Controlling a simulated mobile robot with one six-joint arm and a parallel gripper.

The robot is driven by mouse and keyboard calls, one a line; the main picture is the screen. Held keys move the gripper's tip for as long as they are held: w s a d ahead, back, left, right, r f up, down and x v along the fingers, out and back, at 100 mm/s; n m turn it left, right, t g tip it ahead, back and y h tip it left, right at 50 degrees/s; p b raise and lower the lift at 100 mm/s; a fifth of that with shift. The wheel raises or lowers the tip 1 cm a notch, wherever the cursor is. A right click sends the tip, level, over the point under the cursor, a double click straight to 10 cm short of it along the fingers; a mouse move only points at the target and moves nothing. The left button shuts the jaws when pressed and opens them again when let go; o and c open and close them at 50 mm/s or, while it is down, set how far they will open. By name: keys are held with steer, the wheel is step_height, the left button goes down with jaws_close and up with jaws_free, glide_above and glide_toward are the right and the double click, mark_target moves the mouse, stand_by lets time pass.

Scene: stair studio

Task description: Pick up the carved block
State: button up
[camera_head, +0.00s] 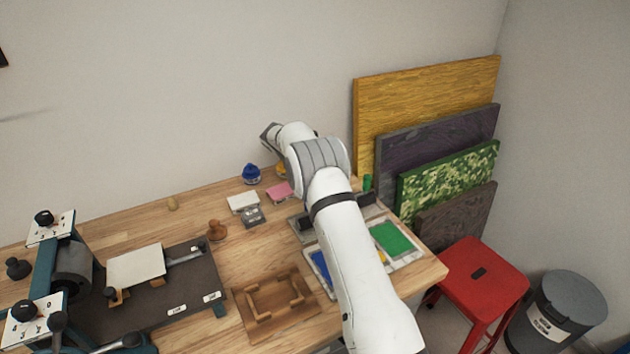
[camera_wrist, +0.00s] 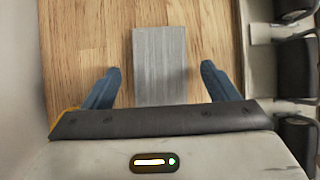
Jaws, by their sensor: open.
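In the wrist view a flat grey rectangular block (camera_wrist: 165,55) with fine streaks lies on the wooden table; I take it for the carved block, though no clear carving shows. My gripper (camera_wrist: 160,68) is open, with one blue finger on each side of the block and a gap of bare wood on both sides. The near end of the block is hidden by the gripper body. I cannot tell how far the fingers are above the table. In the head view my arm hides the gripper, and I cannot pick out this block there.
A grey rack (camera_wrist: 285,55) with dark rollers stands right of the block. On the workbench (camera_head: 140,215) are a press (camera_head: 75,270), a wooden frame (camera_head: 275,302), pale and pink blocks (camera_head: 280,192) and a blue-topped jar (camera_head: 251,174). Coloured panels (camera_head: 430,90) lean on the wall.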

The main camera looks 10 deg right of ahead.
steer(key=shift+x, duration=0.9)
steer(key=c, duration=1.1)
